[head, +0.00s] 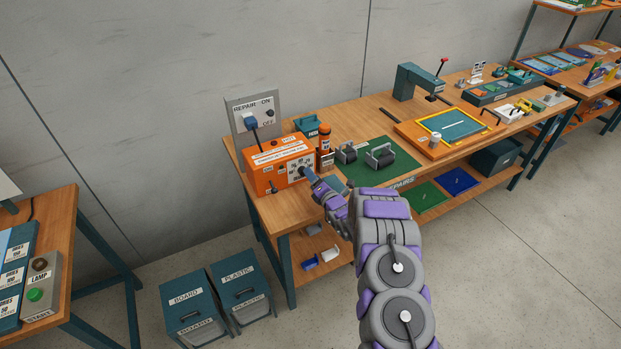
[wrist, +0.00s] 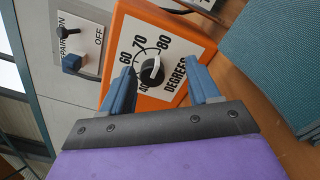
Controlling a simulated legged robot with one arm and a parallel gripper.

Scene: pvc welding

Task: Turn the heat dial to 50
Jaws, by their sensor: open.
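The orange heat box (head: 262,182) stands at the left end of the long workbench. In the wrist view its front (wrist: 122,40) carries a white plate with 40, 60, 70, 80 and DEGREES readable. The black heat dial (wrist: 152,72) sits on this plate. A white pointer mark shows on the dial's upper right side; I cannot tell the exact number it marks. My gripper (wrist: 161,70) is open, with one blue finger on each side of the dial and visible gaps to it. In the head view my gripper (head: 308,175) is at the box's front and partly hides the plate.
A grey repair switch panel (head: 252,110) stands behind the box. An orange bottle (head: 324,138) is right of the box. A green mat (head: 385,172) with grey clamp-like pieces lies farther right. Board and plastic bins (head: 240,290) stand on the floor at the left.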

